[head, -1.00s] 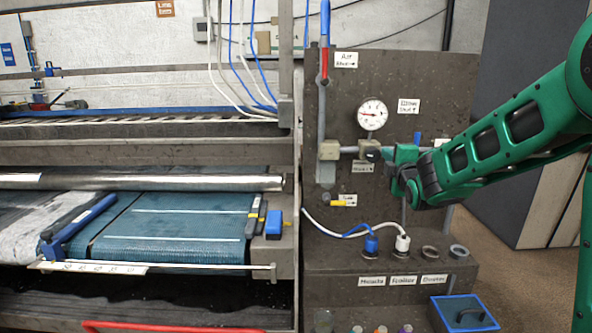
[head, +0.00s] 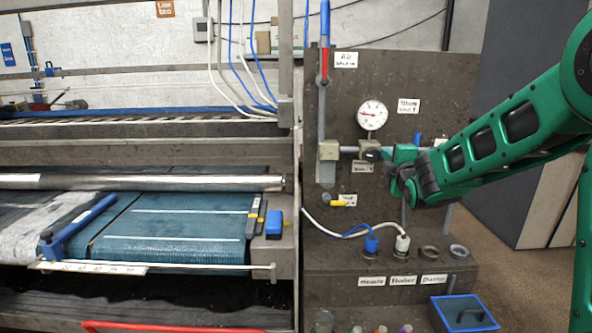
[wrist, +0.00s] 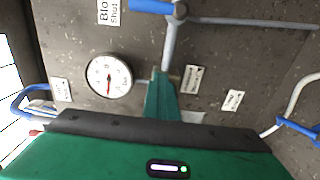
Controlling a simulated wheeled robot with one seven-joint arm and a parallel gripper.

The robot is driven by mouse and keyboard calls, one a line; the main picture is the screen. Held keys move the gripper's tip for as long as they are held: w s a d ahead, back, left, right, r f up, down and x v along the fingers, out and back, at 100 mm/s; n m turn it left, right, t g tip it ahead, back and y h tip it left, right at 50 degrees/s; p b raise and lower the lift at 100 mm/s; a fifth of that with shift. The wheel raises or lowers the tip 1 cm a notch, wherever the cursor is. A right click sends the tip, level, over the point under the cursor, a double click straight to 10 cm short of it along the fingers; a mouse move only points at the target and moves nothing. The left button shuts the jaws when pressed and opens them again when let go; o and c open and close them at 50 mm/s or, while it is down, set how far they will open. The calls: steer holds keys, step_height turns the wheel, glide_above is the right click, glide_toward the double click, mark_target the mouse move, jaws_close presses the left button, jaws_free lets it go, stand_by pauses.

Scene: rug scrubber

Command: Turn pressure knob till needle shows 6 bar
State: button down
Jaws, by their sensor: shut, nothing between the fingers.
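The round white pressure gauge (head: 372,114) is on the grey panel. Its red needle points to the left in the head view; the numbers are too small to read. The gauge also shows in the wrist view (wrist: 109,75), turned, with the needle pointing down. The dark pressure knob (head: 372,155) sits on the pipe below the gauge. My gripper (head: 388,155) is right beside the knob on its right, shut with nothing held. I cannot tell whether it touches the knob. In the wrist view a green finger (wrist: 160,98) shows, and the knob is hidden.
An upright pipe with a red and blue handle (head: 324,66) stands left of the gauge. A yellow-handled valve (head: 342,203) and hose plugs (head: 402,243) are below. A blue box (head: 463,313) is at the lower right. The rug conveyor (head: 180,225) fills the left.

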steer(key=shift+f, duration=1)
steer(key=shift+a+f, duration=0.2)
steer(key=shift+f, duration=0.3)
stand_by(0.4)
steer(key=s, duration=0.6)
steer(key=shift+d+f, duration=0.15)
steer(key=shift+d, duration=0.3)
steer(key=w+r, duration=0.3)
steer(key=w, duration=0.3)
steer(key=shift+a+r, duration=0.2)
stand_by(0.7)
